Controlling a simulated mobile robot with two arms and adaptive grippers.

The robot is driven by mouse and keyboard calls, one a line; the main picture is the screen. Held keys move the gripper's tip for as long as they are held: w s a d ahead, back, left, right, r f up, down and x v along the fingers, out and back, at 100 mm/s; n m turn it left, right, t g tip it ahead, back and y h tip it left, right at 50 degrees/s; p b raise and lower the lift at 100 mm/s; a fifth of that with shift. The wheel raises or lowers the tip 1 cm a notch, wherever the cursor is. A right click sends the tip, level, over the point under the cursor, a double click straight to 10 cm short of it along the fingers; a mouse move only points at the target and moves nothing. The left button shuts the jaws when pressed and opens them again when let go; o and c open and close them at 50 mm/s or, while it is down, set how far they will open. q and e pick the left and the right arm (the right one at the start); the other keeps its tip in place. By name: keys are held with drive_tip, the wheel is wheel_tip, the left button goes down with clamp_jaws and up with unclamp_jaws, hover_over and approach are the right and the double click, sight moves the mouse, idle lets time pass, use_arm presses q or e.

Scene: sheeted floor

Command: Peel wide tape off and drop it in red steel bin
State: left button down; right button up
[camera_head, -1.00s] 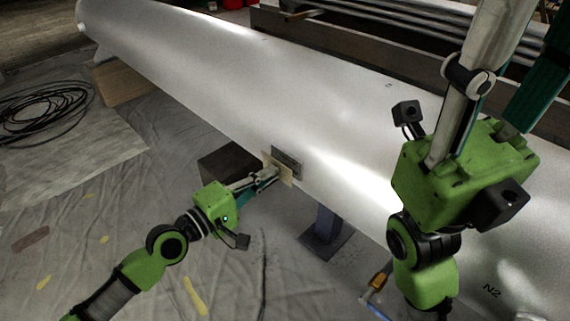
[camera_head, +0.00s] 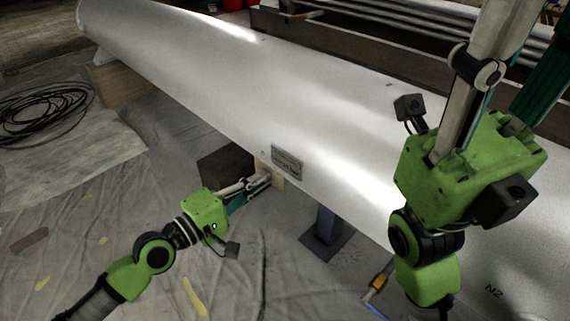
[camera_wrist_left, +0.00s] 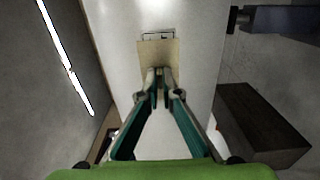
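The wide tape (camera_head: 278,176) is a tan, roughly square piece, held below the grey plate (camera_head: 287,162) on the white cylinder (camera_head: 215,75). My left gripper (camera_head: 268,179) is shut on the tape's near edge. In the left wrist view the tape (camera_wrist_left: 158,55) stands out beyond the closed fingertips (camera_wrist_left: 160,72), in front of the cylinder. The plate's face is now bare. My right gripper (camera_head: 525,50) points up at the right, its fingers apart and empty; its tips are cut off. A red object (camera_head: 235,4) at the top edge may be the red steel bin; only its lower part shows.
A purple-grey stand (camera_head: 327,232) and a dark block (camera_head: 226,163) are under the cylinder. A coiled black cable (camera_head: 45,115) lies at the left on the sheeted floor (camera_head: 110,215). An orange-handled tool (camera_head: 377,284) lies near my right arm. The left floor is mostly clear.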

use_arm(q)
drive_tip(key=b+v, duration=0.1)
drive_tip(key=v, duration=0.3)
idle(0.7)
idle(0.3)
